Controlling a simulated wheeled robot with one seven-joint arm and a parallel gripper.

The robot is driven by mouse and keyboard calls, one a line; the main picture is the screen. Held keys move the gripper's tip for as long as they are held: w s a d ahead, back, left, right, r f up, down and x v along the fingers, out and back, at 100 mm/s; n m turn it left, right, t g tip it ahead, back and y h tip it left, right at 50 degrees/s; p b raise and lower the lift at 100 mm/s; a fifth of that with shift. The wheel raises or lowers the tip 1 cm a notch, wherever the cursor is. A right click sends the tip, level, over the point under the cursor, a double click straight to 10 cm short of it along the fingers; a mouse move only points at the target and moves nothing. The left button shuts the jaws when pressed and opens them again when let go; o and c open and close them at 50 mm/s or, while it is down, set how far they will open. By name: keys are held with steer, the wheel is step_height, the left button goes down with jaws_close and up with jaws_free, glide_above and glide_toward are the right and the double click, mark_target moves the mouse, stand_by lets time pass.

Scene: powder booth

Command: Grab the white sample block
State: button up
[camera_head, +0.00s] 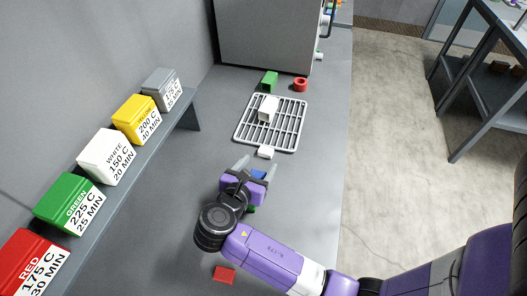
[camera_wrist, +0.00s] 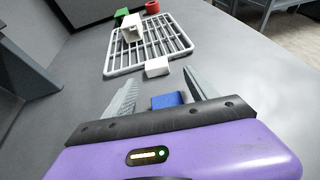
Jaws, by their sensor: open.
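A small white block (camera_head: 265,152) lies on the grey bench at the near edge of the wire rack. It also shows in the wrist view (camera_wrist: 157,67), just past my fingertips. A taller white piece (camera_head: 268,108) stands on the rack; it shows in the wrist view too (camera_wrist: 131,28). My gripper (camera_head: 255,168) is open, low over the bench, its fingers pointing towards the small white block. A blue block (camera_wrist: 166,100) lies between the fingers, nearer the palm; I see no contact with it. It is partly hidden in the head view (camera_head: 258,175).
The white wire rack (camera_head: 241,133) lies beyond, with a green block (camera_head: 269,80) and red ring (camera_head: 301,84) behind it. A red block (camera_head: 224,274) and a partly hidden green block (camera_head: 251,209) lie near my arm. Labelled colour boxes (camera_head: 107,158) line the left shelf (camera_head: 118,203).

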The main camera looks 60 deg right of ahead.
mark_target(264, 154)
steer(key=x, duration=0.5)
steer(key=shift+w+r+p, duration=0.2)
steer(key=shift+w+p, duration=0.1)
steer(key=shift+p, duration=0.05)
jaws_close()
